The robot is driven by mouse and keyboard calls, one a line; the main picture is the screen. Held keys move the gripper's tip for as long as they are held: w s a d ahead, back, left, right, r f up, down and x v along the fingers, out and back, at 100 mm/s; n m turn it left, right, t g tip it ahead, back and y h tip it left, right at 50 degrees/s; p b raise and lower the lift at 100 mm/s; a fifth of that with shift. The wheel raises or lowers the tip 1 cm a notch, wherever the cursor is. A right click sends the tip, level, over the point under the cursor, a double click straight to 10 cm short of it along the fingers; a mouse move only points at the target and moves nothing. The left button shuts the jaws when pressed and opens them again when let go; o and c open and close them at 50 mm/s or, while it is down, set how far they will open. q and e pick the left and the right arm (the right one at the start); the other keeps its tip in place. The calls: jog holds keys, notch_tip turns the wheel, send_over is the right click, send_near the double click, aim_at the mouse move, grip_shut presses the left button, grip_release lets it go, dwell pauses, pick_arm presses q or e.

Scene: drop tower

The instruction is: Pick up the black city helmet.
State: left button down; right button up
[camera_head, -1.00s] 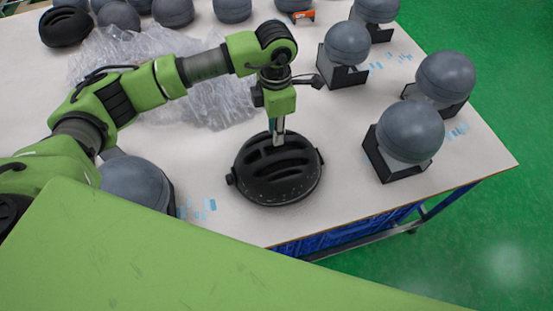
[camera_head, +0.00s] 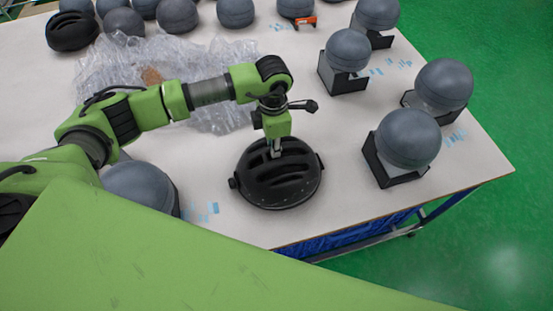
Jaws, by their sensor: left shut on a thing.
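The black city helmet (camera_head: 283,180) sits near the front edge of the white table (camera_head: 245,232), its slotted top facing up. My left gripper (camera_head: 275,153) points straight down on the back part of the helmet's top, with its fingertips at the vents. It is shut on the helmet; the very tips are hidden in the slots. I cannot tell any gap between the helmet and the table. My right gripper is not in view.
Grey ball headforms on black stands (camera_head: 408,138) line the right side, and one (camera_head: 140,188) stands left of the helmet. Crumpled clear plastic (camera_head: 205,60) lies behind my arm. Another black helmet (camera_head: 72,31) is at the far left.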

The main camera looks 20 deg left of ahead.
pick_arm(q)
jog(key=shift+w+r+b, duration=0.1)
jog(key=shift+r+b, duration=0.45)
jog(key=s+r+b, duration=0.1)
jog(key=r, duration=0.1)
jog(key=s+d+r+b, duration=0.1)
jog(key=r, duration=0.1)
jog(key=s+r+b, duration=0.1)
jog(key=r, duration=0.1)
jog(key=shift+s+d+r, duration=0.25)
jog(key=shift+s+d, duration=0.05)
jog(key=shift+d, duration=0.1)
jog(key=s+d+r+b, duration=0.2)
jog(key=s+d+r, duration=0.2)
jog(key=s, duration=0.5)
jog(key=shift+s+r+b, duration=0.15)
jog(key=shift+r+b, duration=0.2)
jog(key=shift+r, duration=0.4)
jog(key=shift+d, duration=0.1)
